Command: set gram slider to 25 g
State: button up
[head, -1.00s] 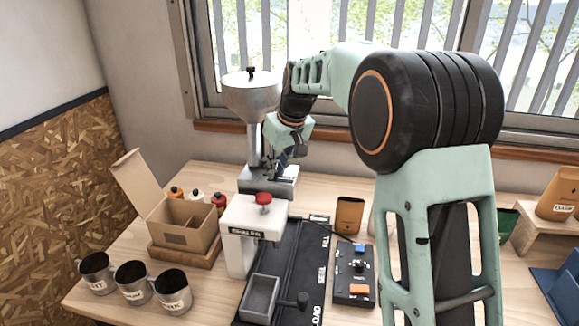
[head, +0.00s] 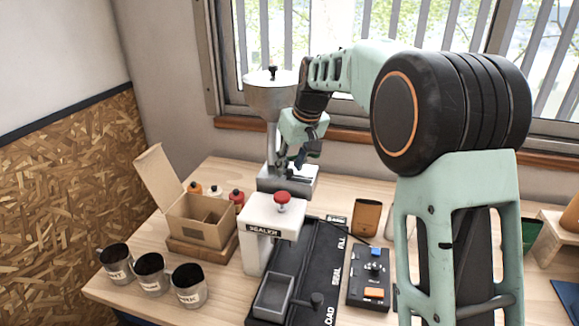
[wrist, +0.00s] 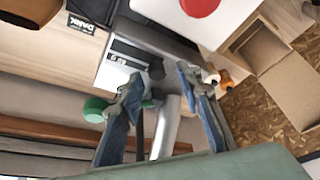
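The doser (head: 272,97) is a grey hopper on a stand with a metal base (head: 287,180), at the back of the bench near the window. My gripper (head: 302,160) is over the right part of this base in the head view. In the wrist view my gripper (wrist: 159,77) is open, its two blue-grey fingers apart. A dark knob (wrist: 156,69) shows between the fingertips, beside a pale marked strip (wrist: 127,54) on the base. It looks like the gram slider. I cannot tell whether a finger touches it. The scale figures are too small to read.
The white sealer with a red knob (head: 283,197) stands just in front of the doser. An open cardboard box (head: 204,232) and small bottles are to its left. Several dark cups (head: 152,275) stand at front left. A control box (head: 370,276) and brown pouch (head: 366,217) are at right.

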jog(key=v, duration=1.1)
jog(key=shift+s, duration=0.1)
